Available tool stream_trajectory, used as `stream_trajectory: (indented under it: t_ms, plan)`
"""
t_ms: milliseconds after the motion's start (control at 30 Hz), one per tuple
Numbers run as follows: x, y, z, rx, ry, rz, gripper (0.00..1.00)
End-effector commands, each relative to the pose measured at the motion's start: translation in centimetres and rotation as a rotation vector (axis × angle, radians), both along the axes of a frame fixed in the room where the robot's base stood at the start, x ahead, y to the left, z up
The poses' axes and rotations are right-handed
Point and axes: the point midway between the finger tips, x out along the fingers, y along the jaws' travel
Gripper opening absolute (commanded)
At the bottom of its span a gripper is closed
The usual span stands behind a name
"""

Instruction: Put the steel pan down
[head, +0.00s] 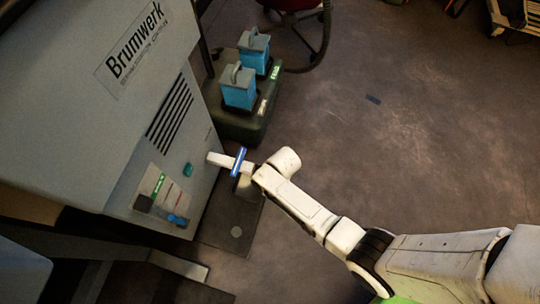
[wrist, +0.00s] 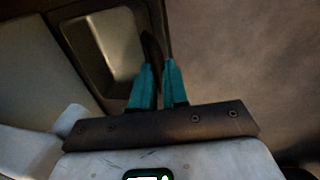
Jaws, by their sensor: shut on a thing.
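In the wrist view my gripper (wrist: 160,70) has two teal fingers close together, shut on a thin dark curved edge. Beside and beyond the fingers, up and left, is a shallow grey hollow with rounded corners and a dark border, which looks like the steel pan (wrist: 105,45). The dark edge between the fingers appears to belong to it, but its join is hard to see. In the head view the end of my arm is beside the grey machine's lower right side; the fingertips and pan cannot be made out clearly there.
A large grey Brumwerk machine (head: 105,110) with vents and a small control panel fills the left. Behind my arm's end, a dark green base (head: 232,128) carries two blue blocks (head: 239,88) with grey handles. Open, scuffed floor (head: 400,120) lies to the right.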

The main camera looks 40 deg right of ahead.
Motion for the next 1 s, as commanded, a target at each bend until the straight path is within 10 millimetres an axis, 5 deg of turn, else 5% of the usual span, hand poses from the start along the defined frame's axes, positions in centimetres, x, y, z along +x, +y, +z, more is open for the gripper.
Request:
stream_trajectory:
  t_ms: [200, 233, 500, 767, 1000]
  plan:
    - [-0.1, 0.0, 0.0, -0.001, 0.002, 0.001, 0.00]
    - [-0.1, 0.0, 0.0, -0.001, 0.003, 0.000, 0.16]
    - [-0.1, 0.0, 0.0, 0.000, 0.002, 0.000, 0.39]
    - [-0.2, 0.0, 0.3, 0.000, 0.002, 0.000, 0.39]
    - [-0.6, -0.4, 3.7, 0.000, 0.001, 0.000, 0.39]
